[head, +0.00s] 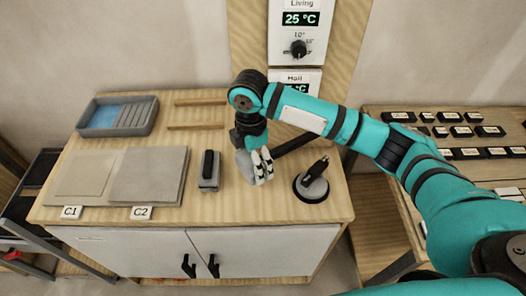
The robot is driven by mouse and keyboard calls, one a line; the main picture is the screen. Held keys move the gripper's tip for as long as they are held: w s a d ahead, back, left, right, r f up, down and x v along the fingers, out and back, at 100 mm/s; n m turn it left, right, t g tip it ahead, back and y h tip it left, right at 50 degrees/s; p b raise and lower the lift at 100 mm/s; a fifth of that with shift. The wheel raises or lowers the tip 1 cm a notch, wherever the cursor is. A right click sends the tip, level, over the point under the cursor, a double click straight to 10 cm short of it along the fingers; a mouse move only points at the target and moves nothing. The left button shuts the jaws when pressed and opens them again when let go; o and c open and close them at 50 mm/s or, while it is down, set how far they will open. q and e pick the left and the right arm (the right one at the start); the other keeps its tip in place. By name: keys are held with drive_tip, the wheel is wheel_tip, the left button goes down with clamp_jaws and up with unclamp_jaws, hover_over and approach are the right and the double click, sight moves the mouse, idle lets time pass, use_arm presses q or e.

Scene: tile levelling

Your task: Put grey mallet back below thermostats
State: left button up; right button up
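The arm coming in from the right is my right arm. Its gripper (264,181) points down over the middle of the bench, its fingers close together around the grey mallet. The mallet's grey head (242,166) shows left of the fingers, and its black handle (298,143) runs out to the upper right. The fingers hide the part between; whether the mallet touches the bench is unclear. Two thermostats hang on the wooden wall panel above: "Living" (300,20) reading 25 °C, and "Hall" (309,79), partly hidden by my arm. My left gripper is out of view.
On the bench (215,227) stand a round black-handled suction cup (312,184), a grey block with a black grip (209,172), tiles marked C1 (83,175) and C2 (150,173), a grey tray (118,116) and two wooden strips (196,126). Another table (381,119) holds labelled black pieces.

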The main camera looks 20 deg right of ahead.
use_arm(q)
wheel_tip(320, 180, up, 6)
drive_tip(key=p, duration=0.4)
use_arm(e)
drive_tip(key=s+a+n, duration=0.3)
drive_tip(key=s+a, duration=0.1)
drive_tip(key=a, duration=0.2)
use_arm(q)
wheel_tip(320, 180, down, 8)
drive_tip(key=b, duration=0.8)
use_arm(e)
drive_tip(key=f, duration=0.7)
drive_tip(key=shift+w+d+f, duration=0.1)
drive_tip(key=shift+w+f, duration=0.2)
drive_tip(key=shift+f, duration=0.1)
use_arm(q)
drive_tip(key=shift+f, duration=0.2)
use_arm(e)
drive_tip(key=shift+f, duration=0.6)
drive_tip(key=o, duration=1.4)
drive_tip(key=shift+s, duration=0.1)
wheel_tip(320, 180, up, 12)
drive_tip(key=shift+r, duration=0.1)
